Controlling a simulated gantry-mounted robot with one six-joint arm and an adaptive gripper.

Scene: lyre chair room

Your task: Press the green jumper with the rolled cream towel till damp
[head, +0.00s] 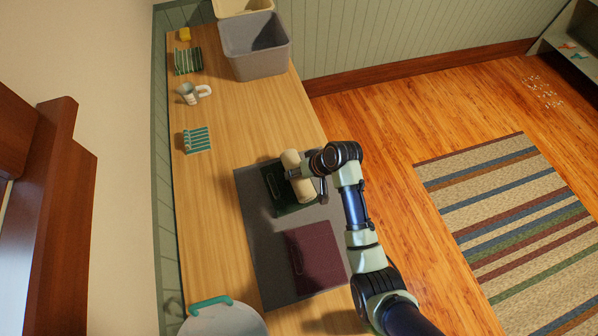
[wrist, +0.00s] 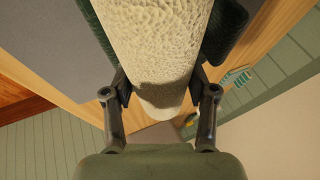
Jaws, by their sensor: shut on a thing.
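The rolled cream towel (head: 298,178) is in my gripper (head: 307,182). The wrist view shows the towel (wrist: 158,50) between the two fingers of my gripper (wrist: 160,95), which is shut on it. The green jumper (head: 275,187) lies folded on the grey mat, partly hidden under the towel and gripper. Its dark green edges show on both sides of the towel in the wrist view (wrist: 224,30). The towel is over the jumper; I cannot tell whether it touches it.
A folded maroon garment (head: 316,252) lies on the grey mat (head: 262,262) near the jumper. On the wooden table (head: 225,200) are a striped teal cloth (head: 197,139), a mug (head: 190,94), a dark green striped item (head: 187,60) and a grey bin (head: 257,60). A round teal-handled thing (head: 222,320) is in front.

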